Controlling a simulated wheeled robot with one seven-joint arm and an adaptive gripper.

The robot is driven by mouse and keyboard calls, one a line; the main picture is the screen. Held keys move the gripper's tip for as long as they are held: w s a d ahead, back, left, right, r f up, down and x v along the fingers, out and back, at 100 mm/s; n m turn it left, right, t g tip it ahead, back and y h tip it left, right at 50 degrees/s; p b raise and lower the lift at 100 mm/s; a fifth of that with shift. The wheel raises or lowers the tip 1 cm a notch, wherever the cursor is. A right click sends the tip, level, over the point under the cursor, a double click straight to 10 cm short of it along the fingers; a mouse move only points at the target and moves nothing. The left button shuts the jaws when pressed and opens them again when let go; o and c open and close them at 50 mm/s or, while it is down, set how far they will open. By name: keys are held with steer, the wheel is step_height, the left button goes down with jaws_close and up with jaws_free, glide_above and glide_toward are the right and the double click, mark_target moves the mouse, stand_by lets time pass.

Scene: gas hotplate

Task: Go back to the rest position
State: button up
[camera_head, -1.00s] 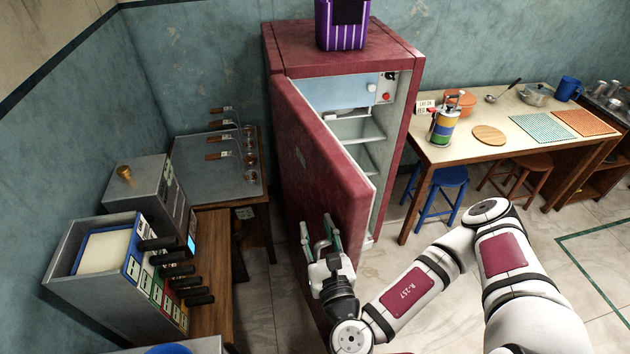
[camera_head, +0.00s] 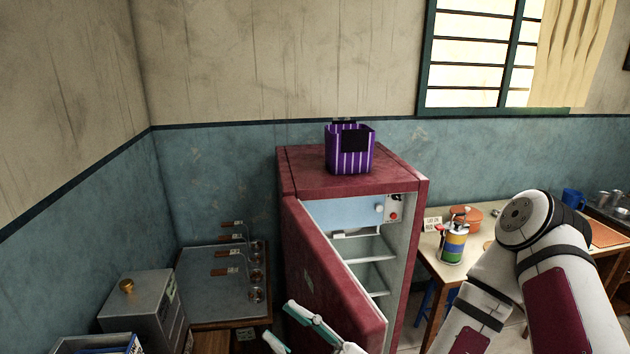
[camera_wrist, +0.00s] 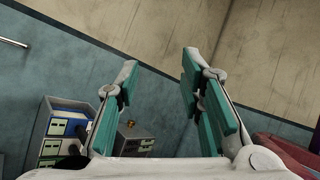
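My gripper (camera_head: 293,326) is at the bottom middle of the head view, in front of the red fridge's open door (camera_head: 330,280). Its two teal-padded fingers are spread apart. In the wrist view my gripper (camera_wrist: 158,85) is open with nothing between the fingers.
A purple striped bin (camera_head: 350,160) stands on the fridge. A counter with several wooden-handled tools (camera_head: 228,262) and a grey box (camera_head: 140,305) are at the left. A table (camera_head: 437,268) with a striped canister (camera_head: 454,243) is at the right, partly behind my arm.

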steer(key=s+d+r+n+g+h, duration=0.1)
steer(key=s+d+n+g+h, duration=0.2)
steer(key=s+n+g+h, duration=0.45)
steer(key=s+d+r+n+g+h, duration=0.1)
steer(key=s+d+n+g+h, duration=0.3)
steer(key=s+n+g, duration=0.55)
steer(key=w+d+r+n+t+h, duration=0.1)
steer(key=w+d+r+t+h, duration=0.2)
steer(key=d+r+t+h, duration=0.4)
steer(key=w+d+r+t+h, duration=0.35)
steer(key=d+r+t, duration=0.2)
steer(key=d, duration=0.35)
steer(key=w+f+b, duration=0.7)
steer(key=w+f, duration=0.1)
steer(key=shift+w, duration=0.4)
steer(key=shift+r, duration=0.1)
